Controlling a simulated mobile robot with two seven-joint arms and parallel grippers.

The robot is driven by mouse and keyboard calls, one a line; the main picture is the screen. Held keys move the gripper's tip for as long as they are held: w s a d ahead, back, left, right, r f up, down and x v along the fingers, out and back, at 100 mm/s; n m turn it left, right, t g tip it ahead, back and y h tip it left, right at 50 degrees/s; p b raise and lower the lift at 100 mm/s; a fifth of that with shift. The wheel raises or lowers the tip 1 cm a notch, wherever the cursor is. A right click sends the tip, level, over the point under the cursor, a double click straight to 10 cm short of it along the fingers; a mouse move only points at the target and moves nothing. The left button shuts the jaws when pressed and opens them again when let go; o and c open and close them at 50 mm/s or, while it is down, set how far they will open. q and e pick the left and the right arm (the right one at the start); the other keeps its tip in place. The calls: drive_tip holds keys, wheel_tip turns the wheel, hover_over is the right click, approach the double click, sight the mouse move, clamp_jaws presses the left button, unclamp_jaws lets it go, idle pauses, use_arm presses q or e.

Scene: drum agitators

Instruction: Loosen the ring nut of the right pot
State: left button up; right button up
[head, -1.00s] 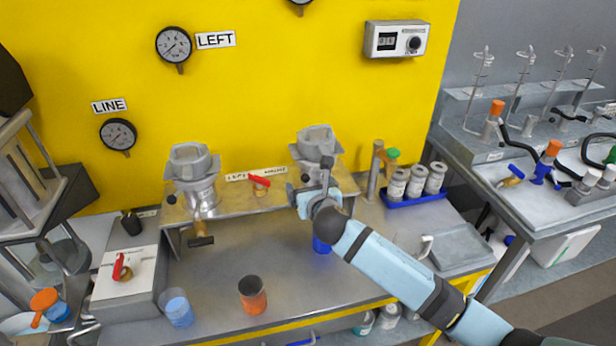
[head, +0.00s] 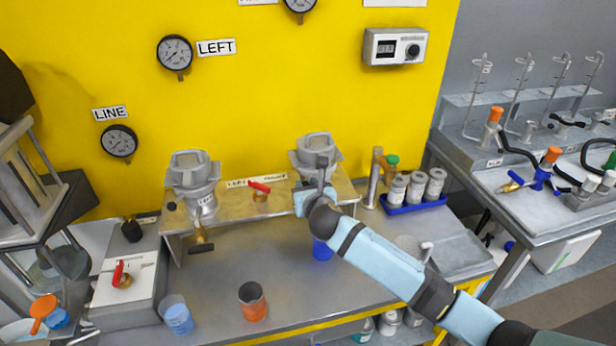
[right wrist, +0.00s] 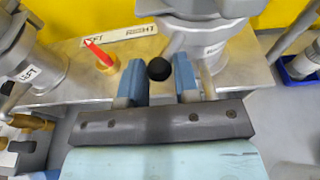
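The right pot (head: 318,150) stands at the back of the bench, with a grey lugged ring nut (head: 317,143) around its top. In the right wrist view, the grey pot (right wrist: 195,35) is just beyond my fingers. My right gripper (right wrist: 160,75) is in front of the pot, below its top, with its two blue fingers apart. A round black knob (right wrist: 159,69) shows between the fingertips; I cannot tell whether they touch it. In the head view, my right gripper (head: 318,188) hides the pot's lower front. My left gripper is in neither view.
The left pot (head: 193,185) stands on the same shelf, with a red-handled valve (head: 260,190) between the pots. A blue cup (head: 322,248) is below my right wrist. A blue tray (head: 415,205) of jars is right of the pot.

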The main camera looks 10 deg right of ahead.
drive_tip(key=shift+c, duration=0.5)
drive_tip(key=shift+s+d+r+p, duration=0.15)
drive_tip(key=shift+s+d+p, duration=0.2)
drive_tip(key=shift+d+p, duration=0.45)
drive_tip(key=shift+c, duration=0.2)
drive_tip(key=shift+d, duration=0.15)
drive_tip(key=shift+s+d+p, duration=0.2)
drive_tip(key=shift+d+p, duration=0.35)
drive_tip(key=shift+d, duration=0.4)
